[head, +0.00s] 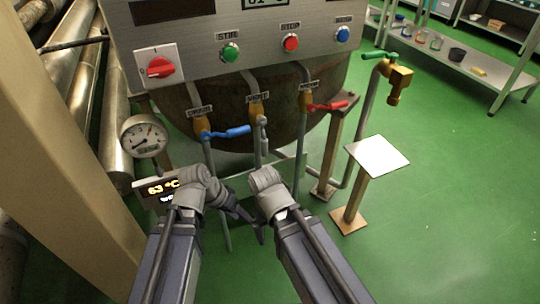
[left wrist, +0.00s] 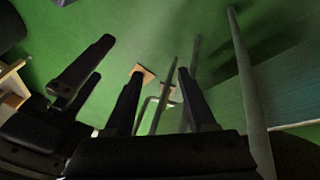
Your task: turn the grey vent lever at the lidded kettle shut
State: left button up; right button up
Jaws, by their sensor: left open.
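The kettle (head: 345,92) fills the top middle of the head view behind a steel panel; its lid is not in view. The grey vent lever (head: 263,134) hangs down from the middle brass valve, along its pipe. My left gripper (head: 240,211) is open and empty, below and nearer than the lever, apart from it. Its two spread fingers (left wrist: 158,98) show in the left wrist view with nothing between them. My right gripper (head: 260,232) is just beside it, its fingers partly hidden; in the left wrist view its fingers (left wrist: 80,68) look parted. The lever cannot be made out there.
A blue lever (head: 227,132) is left of the grey one and a red lever (head: 328,106) right, both sideways. A gauge (head: 145,136) and temperature display (head: 158,188) stand left. A small white-topped stand (head: 378,155) is right. Green floor (head: 450,210) is clear at right.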

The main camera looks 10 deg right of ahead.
pick_arm(q)
jog(key=w+d+r+m+t+h+b, duration=0.1)
jog(key=w+d+r+m+t+h, duration=0.1)
jog(key=r, duration=0.6)
jog(key=w+d+r+m+t+h+b, duration=0.1)
jog(key=w+r+m+t+h, duration=0.3)
jog(key=r+h, duration=0.4)
jog(key=shift+w+d+r+t+h+b, duration=0.4)
jog(key=shift+w+d+t+h, duration=0.25)
jog(key=shift+w+t, duration=0.4)
pick_arm(e)
notch_tip(320, 180, down, 3)
jog(key=shift+f, duration=0.15)
pick_arm(q)
jog(key=shift+w, duration=0.2)
